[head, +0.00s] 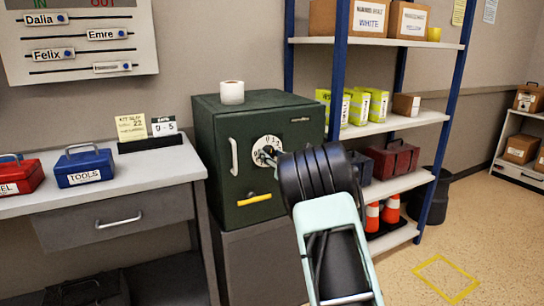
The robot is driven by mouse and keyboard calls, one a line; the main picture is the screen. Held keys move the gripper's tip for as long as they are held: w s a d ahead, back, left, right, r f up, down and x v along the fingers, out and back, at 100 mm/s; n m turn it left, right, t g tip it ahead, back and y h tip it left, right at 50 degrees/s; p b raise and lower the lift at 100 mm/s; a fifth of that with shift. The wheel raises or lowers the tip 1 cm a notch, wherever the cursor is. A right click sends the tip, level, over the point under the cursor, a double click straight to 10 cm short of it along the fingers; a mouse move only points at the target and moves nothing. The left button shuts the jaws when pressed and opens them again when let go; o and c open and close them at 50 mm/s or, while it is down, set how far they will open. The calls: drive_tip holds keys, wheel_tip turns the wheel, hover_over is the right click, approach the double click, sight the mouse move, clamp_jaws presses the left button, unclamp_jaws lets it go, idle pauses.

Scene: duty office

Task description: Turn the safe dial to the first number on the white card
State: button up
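The dark green safe (222,190) stands on a grey cabinet, with its round white dial (265,147) on the front. My arm covers the dial's lower right, and the number it is set to is too small to read. A pale handle and a yellow lever are left of and below the dial. The white card (164,126) stands on a black holder on the desk; it seems to read "SAFE" and "9 - 5". My gripper (269,158) is mostly hidden behind my black wrist, close to the dial; I cannot tell whether it touches it.
A yellow slip (131,127) reading "KIT SLIP 22" stands beside the card. A white roll (232,92) sits on the safe. Blue and red toolboxes are on the desk (110,188). A blue-post shelf (372,128) stands right of the safe. The floor at right is open.

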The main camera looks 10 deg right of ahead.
drive_tip(key=c, duration=0.9)
drive_tip(key=shift+o, duration=0.2)
